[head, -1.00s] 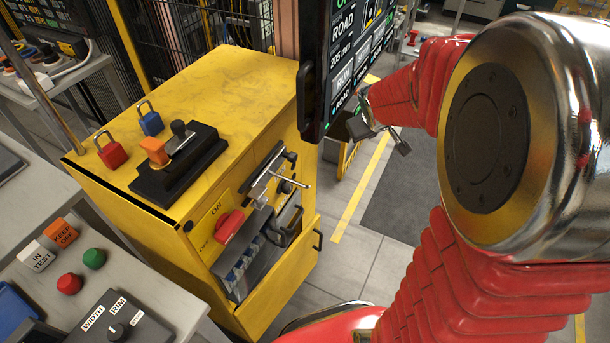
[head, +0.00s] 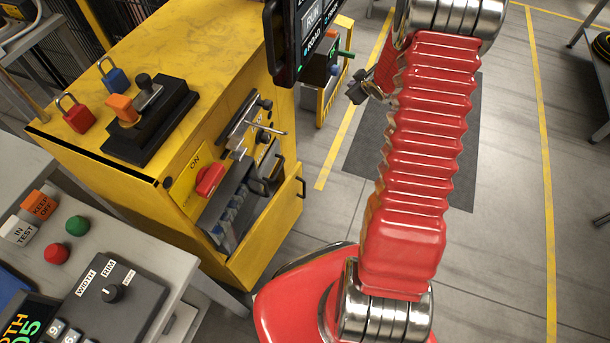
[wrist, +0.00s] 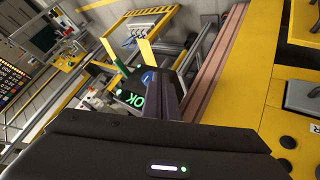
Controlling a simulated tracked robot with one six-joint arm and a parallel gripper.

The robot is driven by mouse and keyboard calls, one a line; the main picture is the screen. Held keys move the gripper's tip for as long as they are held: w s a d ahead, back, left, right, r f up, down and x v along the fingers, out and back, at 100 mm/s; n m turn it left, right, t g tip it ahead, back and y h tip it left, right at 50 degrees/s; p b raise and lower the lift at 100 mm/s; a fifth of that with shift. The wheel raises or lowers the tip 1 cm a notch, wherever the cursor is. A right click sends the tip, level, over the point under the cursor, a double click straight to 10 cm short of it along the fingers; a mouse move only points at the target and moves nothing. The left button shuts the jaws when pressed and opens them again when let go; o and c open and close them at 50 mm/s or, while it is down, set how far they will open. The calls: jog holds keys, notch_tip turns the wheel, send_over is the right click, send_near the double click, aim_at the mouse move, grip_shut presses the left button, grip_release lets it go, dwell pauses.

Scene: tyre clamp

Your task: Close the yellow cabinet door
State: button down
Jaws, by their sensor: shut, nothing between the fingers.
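The yellow cabinet (head: 165,45) stands left of centre in the head view. Its yellow door (head: 272,222) has a dark handle (head: 301,187) at the right end. The door stands out from the front, leaving the grey inside with blue parts (head: 228,215) visible above its edge. Its hinge side is unclear. My gripper (head: 358,88) is small and partly behind my red arm, right of the cabinet and apart from the door. In the wrist view its dark fingers (wrist: 168,88) are together and empty. No door handle is clear in that view.
A dark screen (head: 300,40) hangs beside the cabinet's back right corner, near my gripper. Red and blue padlocks (head: 113,75) and a black switch box stand on top. A grey control bench (head: 150,245) is at the left.

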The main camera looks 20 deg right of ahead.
aim_at(298, 171)
jog(key=s+a+f+n+t+y, duration=0.1)
jog(key=s+f+y, duration=0.15)
jog(key=f, duration=0.65)
jog(key=s+f+n+t+y, duration=0.1)
jog(key=f+y, duration=0.2)
jog(key=f, duration=0.7)
jog(key=s+a+f+t+y, duration=0.1)
jog(key=s+a+f+y, duration=0.2)
jog(key=s+a+f, duration=0.2)
jog(key=s+a+f+t+y, duration=0.2)
jog(key=s+a+f+y, duration=0.2)
jog(key=s, duration=0.6)
notch_tip(298, 171, down, 2)
jog(key=shift+s+a+f, duration=0.1)
jog(key=shift+s+a, duration=0.3)
jog(key=shift+a, duration=0.75)
jog(key=x, duration=1.4)
jog(key=shift+w, duration=0.15)
